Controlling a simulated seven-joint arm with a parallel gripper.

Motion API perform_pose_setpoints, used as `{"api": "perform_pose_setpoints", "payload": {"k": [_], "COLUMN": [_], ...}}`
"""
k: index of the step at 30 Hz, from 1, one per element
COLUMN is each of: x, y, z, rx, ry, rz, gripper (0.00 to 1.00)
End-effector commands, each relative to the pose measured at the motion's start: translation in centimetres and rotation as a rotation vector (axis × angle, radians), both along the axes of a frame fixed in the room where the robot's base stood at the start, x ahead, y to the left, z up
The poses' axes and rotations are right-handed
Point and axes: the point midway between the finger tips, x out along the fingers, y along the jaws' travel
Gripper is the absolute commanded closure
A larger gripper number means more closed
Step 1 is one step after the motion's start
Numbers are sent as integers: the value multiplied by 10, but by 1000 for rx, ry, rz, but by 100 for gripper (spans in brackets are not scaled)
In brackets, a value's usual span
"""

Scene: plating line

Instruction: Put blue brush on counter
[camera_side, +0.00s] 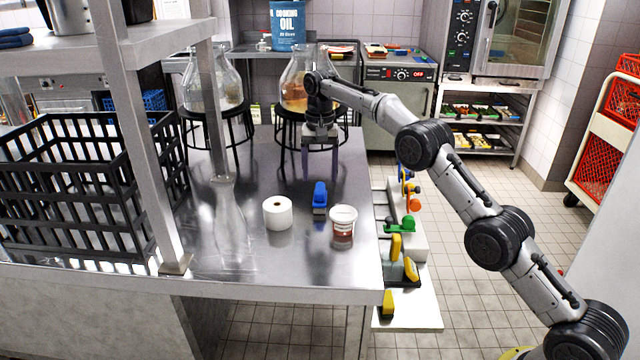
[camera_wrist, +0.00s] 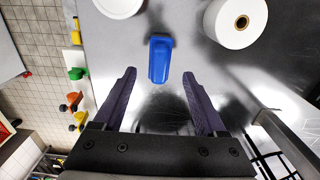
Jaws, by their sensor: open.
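The blue brush (camera_side: 320,195) stands on the steel counter (camera_side: 300,262), between a white paper roll and a lidded tub. In the wrist view the blue brush (camera_wrist: 160,58) lies ahead of my fingertips, roughly centred between them. My gripper (camera_side: 320,172) hangs over the counter behind the brush in the side view. In the wrist view my gripper (camera_wrist: 158,76) has its two dark fingers spread wide with nothing between them. The fingers look apart from the brush.
The white paper roll (camera_side: 278,213) stands left of the brush and the lidded tub (camera_side: 343,228) right of it. A clear flask (camera_side: 232,235) and a black crate (camera_side: 85,195) are further left. Flasks on black stands (camera_side: 300,90) are behind. Coloured items hang beyond the right counter edge.

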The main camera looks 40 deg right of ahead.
Motion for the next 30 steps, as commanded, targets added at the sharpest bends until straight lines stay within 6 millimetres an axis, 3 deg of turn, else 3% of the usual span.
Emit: {"api": "perform_pose_setpoints", "payload": {"k": [14,17,23,30], "x": [-1,-6,-38,-106], "y": [0,2,12,25], "z": [17,30,88,147], "rx": [0,-1,-10,-30], "ry": [0,-14,-74,-158], "rz": [2,20,112,251], "gripper": [26,26,26,26]}}
